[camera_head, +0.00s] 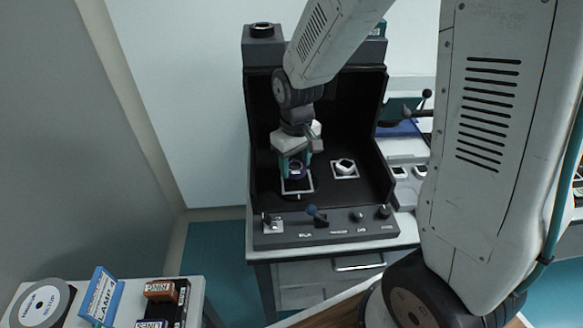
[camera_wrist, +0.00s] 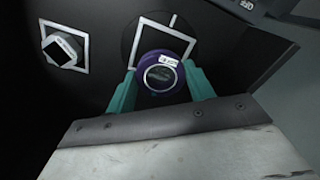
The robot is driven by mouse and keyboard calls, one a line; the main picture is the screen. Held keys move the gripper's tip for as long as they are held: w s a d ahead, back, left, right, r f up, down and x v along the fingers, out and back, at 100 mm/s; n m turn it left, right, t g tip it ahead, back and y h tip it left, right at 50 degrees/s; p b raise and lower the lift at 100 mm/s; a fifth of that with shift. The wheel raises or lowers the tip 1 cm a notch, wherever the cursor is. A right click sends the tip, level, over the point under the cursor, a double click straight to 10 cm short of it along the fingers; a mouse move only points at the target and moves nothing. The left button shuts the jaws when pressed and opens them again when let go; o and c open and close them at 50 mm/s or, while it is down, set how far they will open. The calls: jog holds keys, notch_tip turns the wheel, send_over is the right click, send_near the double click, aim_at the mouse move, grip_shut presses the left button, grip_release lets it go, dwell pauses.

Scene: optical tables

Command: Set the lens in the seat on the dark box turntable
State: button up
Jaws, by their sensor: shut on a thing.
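My gripper (camera_head: 296,168) is inside the dark box, its teal fingers shut on the lens (camera_head: 297,171), a round piece with a purple rim. In the wrist view the lens (camera_wrist: 160,73) sits between the two fingertips and shows a small white label on its rim. The seat, a white square outline (camera_wrist: 178,30) on a dark round turntable (camera_wrist: 128,40), lies just beyond the lens. The lens covers part of the outline. In the head view the outline (camera_head: 309,186) shows around and below the lens. I cannot tell whether the lens touches the turntable.
A white block (camera_wrist: 62,50) stands in a second white outline to the right in the head view. The dark box (camera_head: 250,130) has walls on both sides and a front panel with knobs and a lever (camera_head: 313,211). A side table at lower left holds a tape roll (camera_head: 42,304) and small boxes.

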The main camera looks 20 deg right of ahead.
aim_at(298, 168)
jog(key=shift+s+d+f, duration=0.1)
jog(key=shift+s+f, duration=0.1)
jog(key=shift+f, duration=0.4)
jog(key=shift+s+d+f, duration=0.1)
jog(key=shift+s+f, duration=0.05)
jog(key=shift+f, duration=0.4)
jog(key=shift+a+f, duration=0.1)
jog(key=shift+f, duration=0.3)
jog(key=shift+f, duration=0.1)
jog(key=o, duration=1)
